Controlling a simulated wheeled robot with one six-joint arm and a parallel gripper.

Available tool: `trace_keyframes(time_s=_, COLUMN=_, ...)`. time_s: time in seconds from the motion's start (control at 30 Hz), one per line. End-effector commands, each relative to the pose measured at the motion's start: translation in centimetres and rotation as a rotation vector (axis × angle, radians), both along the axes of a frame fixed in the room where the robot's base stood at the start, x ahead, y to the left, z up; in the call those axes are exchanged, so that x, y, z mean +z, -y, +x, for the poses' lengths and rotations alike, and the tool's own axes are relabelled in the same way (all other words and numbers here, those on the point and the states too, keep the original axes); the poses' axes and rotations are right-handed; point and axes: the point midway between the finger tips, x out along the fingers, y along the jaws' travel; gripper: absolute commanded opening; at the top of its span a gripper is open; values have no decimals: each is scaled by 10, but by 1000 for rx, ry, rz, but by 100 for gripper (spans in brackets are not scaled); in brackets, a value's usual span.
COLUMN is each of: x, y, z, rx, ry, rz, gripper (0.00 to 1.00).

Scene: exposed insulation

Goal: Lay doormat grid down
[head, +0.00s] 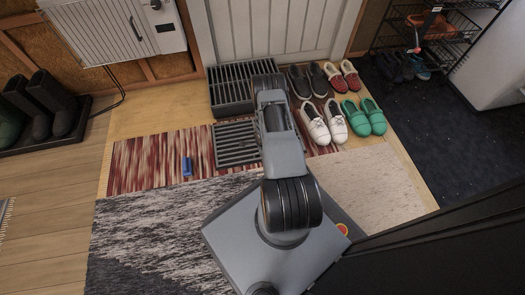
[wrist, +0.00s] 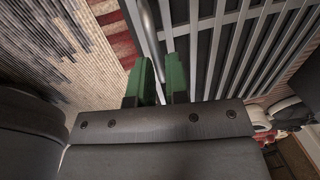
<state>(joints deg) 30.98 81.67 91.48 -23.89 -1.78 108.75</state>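A dark slatted doormat grid (head: 236,144) lies over the red striped rug in the head view; its right side is hidden behind my arm. In the wrist view its pale grey bars (wrist: 240,45) fill the upper right, with dark gaps between. My gripper is hidden under the arm in the head view. In the wrist view its two green fingers (wrist: 164,78) stand close together at the grid's near edge. A grey bar (wrist: 144,28) runs down toward the narrow gap between them; whether they grip it cannot be told.
A dark slatted box-like piece (head: 230,90) stands before the white door (head: 270,28). Several shoes (head: 338,110) are close on the right. A blue object (head: 187,166) lies on the red rug (head: 155,160). Boots (head: 50,100) stand at left.

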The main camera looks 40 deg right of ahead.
Motion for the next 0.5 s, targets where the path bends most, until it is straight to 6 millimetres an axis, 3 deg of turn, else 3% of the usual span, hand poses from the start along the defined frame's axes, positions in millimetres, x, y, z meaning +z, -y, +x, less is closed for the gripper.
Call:
trace_keyframes(time_s=0.13, x=0, y=0, z=0, rx=0, ry=1, rz=0, gripper=1)
trace_keyframes(time_s=0.5, x=1, y=1, z=2, rx=0, ry=5, rz=-2, gripper=0)
